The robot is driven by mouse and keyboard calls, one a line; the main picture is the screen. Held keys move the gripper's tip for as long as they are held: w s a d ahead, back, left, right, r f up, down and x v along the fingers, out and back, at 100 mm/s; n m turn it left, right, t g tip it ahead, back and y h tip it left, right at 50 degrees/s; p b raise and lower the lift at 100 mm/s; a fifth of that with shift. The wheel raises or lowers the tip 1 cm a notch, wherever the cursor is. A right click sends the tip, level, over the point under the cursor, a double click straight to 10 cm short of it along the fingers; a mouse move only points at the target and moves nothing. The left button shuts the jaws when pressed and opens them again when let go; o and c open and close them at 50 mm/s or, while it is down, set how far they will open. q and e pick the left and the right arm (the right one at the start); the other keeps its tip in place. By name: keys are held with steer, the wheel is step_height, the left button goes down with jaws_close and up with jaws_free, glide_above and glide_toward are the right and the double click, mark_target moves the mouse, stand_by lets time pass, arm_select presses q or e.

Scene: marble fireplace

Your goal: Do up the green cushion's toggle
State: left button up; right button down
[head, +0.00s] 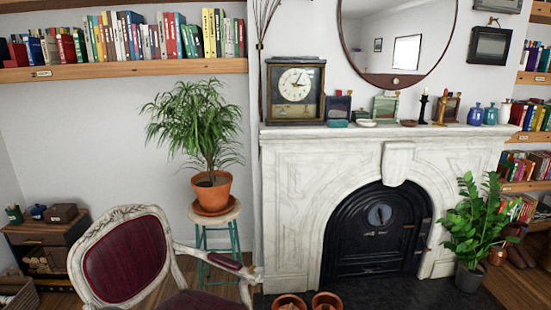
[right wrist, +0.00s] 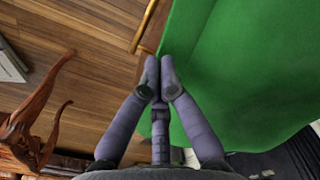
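A large plain green surface (right wrist: 240,75), which looks like the green cushion, fills the right side of the right wrist view. No toggle can be made out on it. My right gripper (right wrist: 159,68) has its fingertips drawn together at the left edge of the green surface. I see nothing between the tips, and cannot tell whether they touch the green. In the head view neither gripper nor the green cushion shows.
A carved chair (head: 126,260) with dark red upholstery stands at front left. A potted plant (head: 211,192) sits on a stool beside the marble fireplace (head: 290,200). Two terracotta pots (head: 308,302) stand before the hearth. Reddish-brown curved wood (right wrist: 52,120) lies left of my right gripper, over wooden floor.

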steer(key=shift+w+d, duration=0.15)
steer(key=shift+w, duration=0.05)
stand_by(0.3)
steer(key=shift+s+d+b, duration=0.25)
steer(key=shift+d+b, duration=0.25)
steer(key=shift+b, duration=1.45)
stand_by(0.4)
steer(key=shift+s, duration=0.25)
step_height(320, 180, up, 6)
steer(key=p, duration=0.3)
steer(key=shift+s, duration=0.2)
steer(key=shift+a, duration=0.2)
